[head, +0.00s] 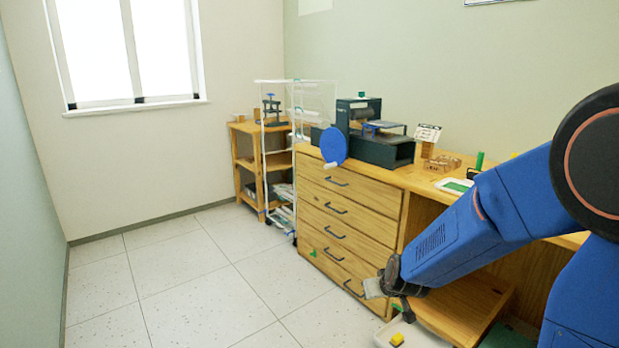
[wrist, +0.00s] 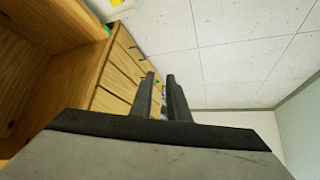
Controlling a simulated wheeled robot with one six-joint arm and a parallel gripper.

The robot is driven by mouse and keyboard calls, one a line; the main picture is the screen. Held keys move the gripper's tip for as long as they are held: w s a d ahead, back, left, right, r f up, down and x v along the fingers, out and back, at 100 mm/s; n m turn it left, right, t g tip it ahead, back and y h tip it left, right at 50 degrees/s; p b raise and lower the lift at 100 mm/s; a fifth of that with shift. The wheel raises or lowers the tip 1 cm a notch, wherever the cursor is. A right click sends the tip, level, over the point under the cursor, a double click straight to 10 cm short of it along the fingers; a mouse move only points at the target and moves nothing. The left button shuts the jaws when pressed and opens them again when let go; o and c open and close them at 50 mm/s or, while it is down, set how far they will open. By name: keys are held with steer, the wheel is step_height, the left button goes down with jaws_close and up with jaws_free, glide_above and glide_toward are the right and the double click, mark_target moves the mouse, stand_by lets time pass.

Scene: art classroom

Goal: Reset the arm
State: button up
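My blue arm (head: 475,228) reaches in from the right and slopes down to the left in the head view. My gripper (head: 374,288) is at its end, low in front of the wooden drawer cabinet (head: 345,240). In the wrist view my gripper (wrist: 161,77) shows two dark fingers with a narrow gap between them. I see nothing held in the gap. The wrist view is tilted, with the cabinet on the left and floor tiles on the right.
A white tray (head: 428,341) with a yellow block (head: 397,339) is below my gripper. The wooden shelf (head: 465,306) is close to my wrist. A press with a blue wheel (head: 334,145) stands on the counter. A white wire rack (head: 266,175) is farther back. The tiled floor (head: 190,285) at left is clear.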

steer(key=s+d+r+g, duration=0.1)
steer(key=s+d+r, duration=0.3)
steer(key=s+r, duration=0.85)
steer(key=s+d+r+m+g, duration=0.1)
steer(key=s+d, duration=0.1)
steer(key=s, duration=0.8)
steer(key=s+d+r+m+g+h, duration=0.1)
steer(key=s+d+r, duration=0.1)
steer(key=s, duration=0.9)
steer(key=shift+d, duration=0.75)
